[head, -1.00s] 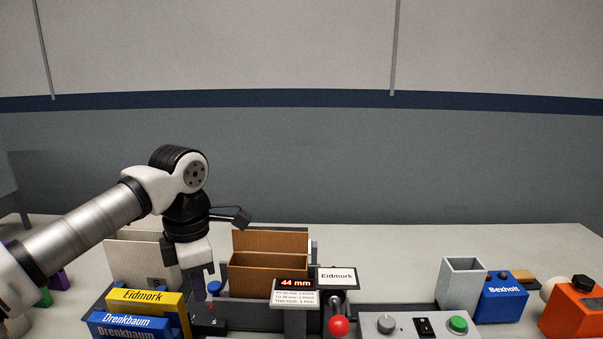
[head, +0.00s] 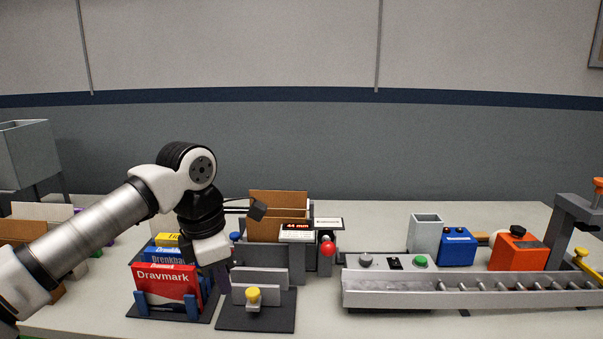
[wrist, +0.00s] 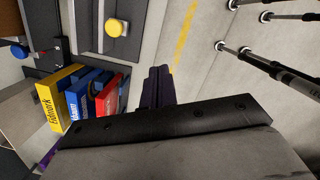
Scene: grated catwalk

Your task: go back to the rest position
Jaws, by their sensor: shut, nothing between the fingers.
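My gripper (head: 213,278) hangs at the left of the bench, just right of a rack of upright boxes. In the wrist view its dark purple fingers (wrist: 157,80) lie together, shut and empty. My white and grey arm reaches in from the left in the head view. The rack holds a red Dravmark box (head: 166,287), a blue Drenkbaum box (head: 170,257) and a yellow box (head: 166,239), whose label reads Eidmork in the wrist view (wrist: 50,105). My gripper touches none of them that I can see.
An open brown carton (head: 277,208) stands behind the 44 mm display (head: 297,227). A yellow knob (head: 253,293) sits on a dark plate in front. A roller conveyor (head: 470,289) runs right, with an orange machine (head: 516,251) behind it. Thin black-and-grey legs (wrist: 262,62) show below.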

